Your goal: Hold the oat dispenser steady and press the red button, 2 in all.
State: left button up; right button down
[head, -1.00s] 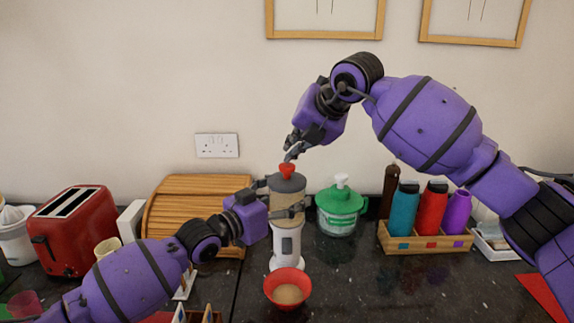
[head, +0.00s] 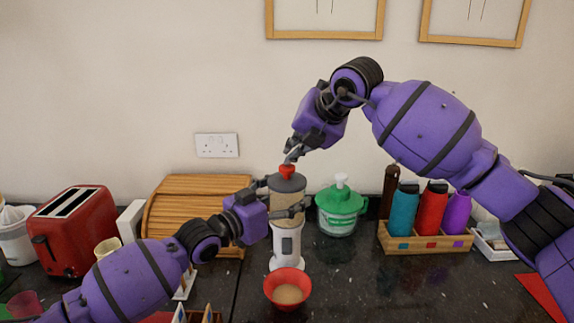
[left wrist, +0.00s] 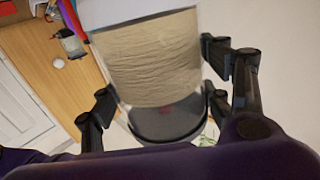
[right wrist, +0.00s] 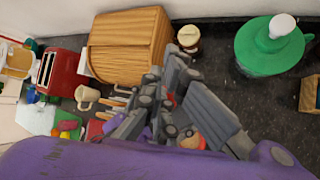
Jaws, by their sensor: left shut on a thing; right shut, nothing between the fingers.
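The oat dispenser (head: 287,235) stands upright on the dark counter, with a clear oat-filled body, a grey lid and a red button (head: 287,170) on top. My left gripper (head: 290,208) is shut around its clear body, which fills the left wrist view (left wrist: 150,60). My right gripper (head: 291,157) is shut and empty, its fingertips right at the top of the red button. I cannot tell whether they touch it. In the right wrist view the fingers (right wrist: 185,95) hide most of the dispenser. A red bowl (head: 286,300) with oats in it stands at the spout's foot.
A green-lidded jar (head: 341,210) stands just right of the dispenser. A wooden rack (head: 428,243) with several bottles is further right. A wooden bread box (head: 185,215) and a red toaster (head: 75,232) stand left.

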jog(key=shift+f, duration=0.9)
dwell(0.4)
jog(key=shift+a+r, duration=0.1)
jog(key=shift+r, duration=1.55)
jog(key=shift+r, duration=0.1)
notch_tip(320, 180, up, 5)
jog(key=shift+f, duration=0.1)
pick_arm(q)
jog(key=o, duration=1.9)
